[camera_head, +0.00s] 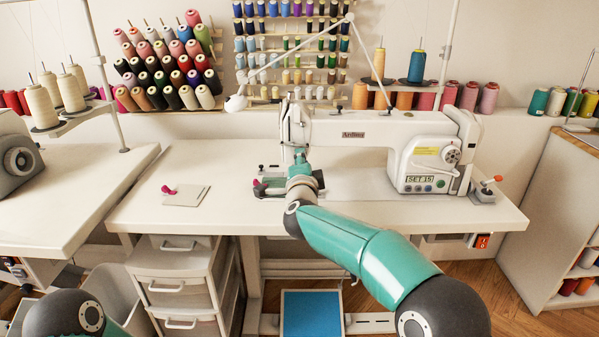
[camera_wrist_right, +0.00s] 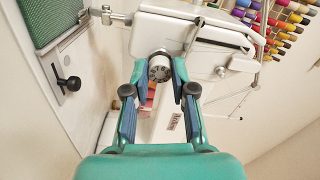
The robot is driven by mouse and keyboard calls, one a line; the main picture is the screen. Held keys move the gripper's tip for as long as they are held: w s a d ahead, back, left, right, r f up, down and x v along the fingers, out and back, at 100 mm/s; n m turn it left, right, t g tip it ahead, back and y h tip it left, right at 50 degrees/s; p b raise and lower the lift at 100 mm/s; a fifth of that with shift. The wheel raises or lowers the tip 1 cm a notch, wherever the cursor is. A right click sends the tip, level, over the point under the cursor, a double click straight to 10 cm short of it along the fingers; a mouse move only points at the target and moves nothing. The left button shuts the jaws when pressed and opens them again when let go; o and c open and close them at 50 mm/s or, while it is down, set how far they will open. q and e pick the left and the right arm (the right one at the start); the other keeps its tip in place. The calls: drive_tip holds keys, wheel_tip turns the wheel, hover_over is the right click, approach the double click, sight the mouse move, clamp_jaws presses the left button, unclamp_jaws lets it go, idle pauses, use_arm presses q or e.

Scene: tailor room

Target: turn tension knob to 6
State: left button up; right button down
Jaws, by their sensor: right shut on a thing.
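The white sewing machine (camera_head: 365,137) stands on the white table (camera_head: 360,218). The tension knob (camera_wrist_right: 160,68) is a small round silver and black dial on the machine's head, seen end-on in the right wrist view. My right gripper (camera_wrist_right: 160,73) is shut on the knob, with one teal and dark finger on each side of it. In the head view my right gripper (camera_head: 300,158) is at the left end of the machine and hides the knob. Any mark or number on the knob is too small to read. My left gripper is out of view.
A beige cloth square (camera_head: 187,196) with a small pink item (camera_head: 168,189) lies on the table left of the machine. A control panel (camera_head: 424,165) on the machine's right end has a small display. Thread cones (camera_head: 165,72) fill the back wall.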

drive_tip(key=shift+w+f+m+b, duration=0.1)
drive_tip(key=shift+f+m+b, duration=0.1)
drive_tip(key=shift+m+b, duration=1.8)
drive_tip(key=shift+s+f+m+b, duration=0.2)
drive_tip(key=shift+m+b, duration=0.65)
drive_tip(key=shift+m, duration=2.3)
drive_tip(key=shift+w+f+m+b, duration=0.25)
drive_tip(key=shift+m+b, duration=1.2)
drive_tip(key=shift+m, duration=1.1)
drive_tip(key=shift+d, duration=0.1)
drive_tip(key=c, duration=1.1)
unclamp_jaws()
drive_tip(key=shift+r, duration=0.1)
drive_tip(key=shift+o, duration=0.7)
drive_tip(key=shift+r, duration=0.3)
drive_tip(key=shift+s, duration=0.2)
